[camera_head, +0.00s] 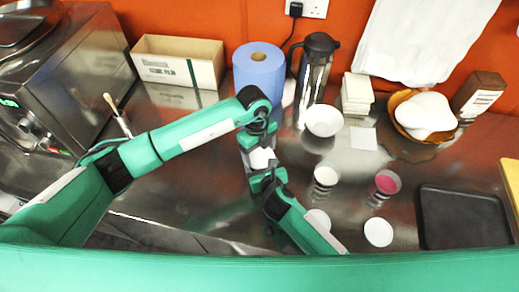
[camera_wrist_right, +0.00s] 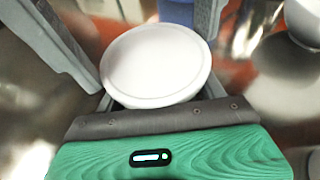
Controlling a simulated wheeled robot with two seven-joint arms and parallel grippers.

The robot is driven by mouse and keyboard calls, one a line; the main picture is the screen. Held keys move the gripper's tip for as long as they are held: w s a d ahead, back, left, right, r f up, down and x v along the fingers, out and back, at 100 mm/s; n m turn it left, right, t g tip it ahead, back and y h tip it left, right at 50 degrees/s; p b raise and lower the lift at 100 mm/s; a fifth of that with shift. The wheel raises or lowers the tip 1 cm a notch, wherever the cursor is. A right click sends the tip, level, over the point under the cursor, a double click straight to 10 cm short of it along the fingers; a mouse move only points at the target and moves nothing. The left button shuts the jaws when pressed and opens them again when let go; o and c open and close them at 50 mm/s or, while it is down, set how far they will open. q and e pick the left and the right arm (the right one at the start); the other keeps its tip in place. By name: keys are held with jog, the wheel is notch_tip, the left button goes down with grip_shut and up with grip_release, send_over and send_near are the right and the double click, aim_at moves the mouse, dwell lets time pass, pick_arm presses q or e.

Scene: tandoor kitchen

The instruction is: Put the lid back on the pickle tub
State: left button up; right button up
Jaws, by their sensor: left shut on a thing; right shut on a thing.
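A white round lid (camera_wrist_right: 157,62) sits between the fingers of my right gripper (camera_wrist_right: 150,50) in the right wrist view. In the head view it shows as a small white patch (camera_head: 262,158) above the counter. My left gripper (camera_head: 254,143) reaches it from above in the picture and my right gripper (camera_head: 264,175) from below. Both are shut, apparently on this same lid; the arms hide much of the contact. An open tub with pink contents (camera_head: 387,182), which looks like the pickle tub, stands to the right, apart from both grippers.
A white-filled tub (camera_head: 326,177) and two white discs (camera_head: 378,232) (camera_head: 318,218) are near the pink tub. A dark tray (camera_head: 463,218) lies at right. A blue roll (camera_head: 258,72), steel jug (camera_head: 316,68) and white bowl (camera_head: 323,120) stand behind.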

pick_arm(q)
jog(key=shift+s+d+f, duration=0.15)
jog(key=shift+s+f, duration=0.2)
jog(key=shift+f, duration=0.25)
pick_arm(e)
jog(key=shift+w, duration=0.1)
pick_arm(q)
jog(key=o, duration=1)
jog(key=shift+w, duration=0.15)
jog(key=shift+r, duration=0.1)
jog(key=shift+w+r, duration=0.1)
jog(key=shift+r, duration=0.2)
notch_tip(320, 180, up, 11)
jog(key=shift+w+a, duration=0.35)
jog(key=shift+a, duration=0.1)
jog(key=shift+r, duration=0.1)
pick_arm(e)
jog(key=o, duration=1.5)
jog(key=shift+c, duration=0.2)
